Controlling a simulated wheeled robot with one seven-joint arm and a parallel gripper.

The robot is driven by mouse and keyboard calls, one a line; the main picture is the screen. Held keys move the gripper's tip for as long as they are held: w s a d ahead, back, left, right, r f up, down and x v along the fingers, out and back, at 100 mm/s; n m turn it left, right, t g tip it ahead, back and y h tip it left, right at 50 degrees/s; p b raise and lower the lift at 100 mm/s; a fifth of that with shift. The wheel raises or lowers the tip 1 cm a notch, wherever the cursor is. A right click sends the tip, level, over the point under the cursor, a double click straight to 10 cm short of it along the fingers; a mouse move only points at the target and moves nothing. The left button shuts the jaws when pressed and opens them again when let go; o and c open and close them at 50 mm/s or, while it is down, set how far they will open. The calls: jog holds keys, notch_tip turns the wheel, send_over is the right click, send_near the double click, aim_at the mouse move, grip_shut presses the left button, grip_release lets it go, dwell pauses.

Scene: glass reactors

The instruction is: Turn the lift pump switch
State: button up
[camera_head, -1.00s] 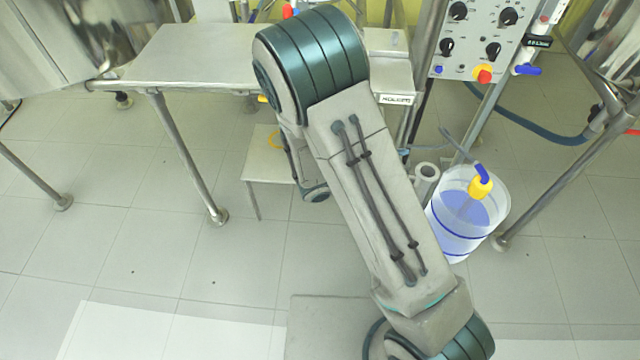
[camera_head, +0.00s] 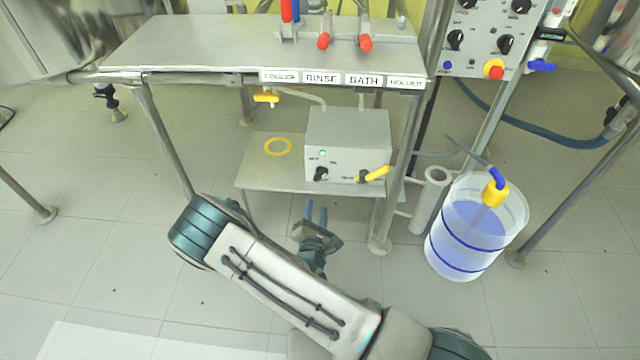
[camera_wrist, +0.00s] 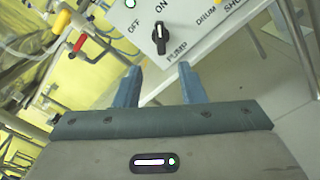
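A grey box (camera_head: 347,135) sits on the low shelf under the bench. A black knob (camera_head: 320,174) is on its front, below a small green lamp. In the wrist view this knob (camera_wrist: 160,37) has OFF and ON marked above it and PUMP below. No word "lift" is readable. A second dark knob (camera_head: 363,177) with a yellow handle beside it is further right. My gripper (camera_head: 316,213) is in front of and below the box, fingers pointing towards it. In the wrist view the gripper (camera_wrist: 158,71) is open and empty, its fingertips apart from the knob.
The bench (camera_head: 200,45) with labelled front edge and steel legs stands above the low shelf (camera_head: 262,178). A drum of blue liquid (camera_head: 465,240) stands to the right. A panel with several knobs (camera_head: 485,40) hangs at upper right. Floor at left is free.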

aim_at(321, 177)
jog(key=w+b, duration=0.1)
jog(key=w, duration=0.4)
jog(key=w+b, duration=0.2)
jog(key=w, duration=0.3)
jog(key=shift+d+f, duration=0.1)
jog(key=shift+d, duration=0.1)
jog(key=shift+w, duration=0.75)
grip_shut()
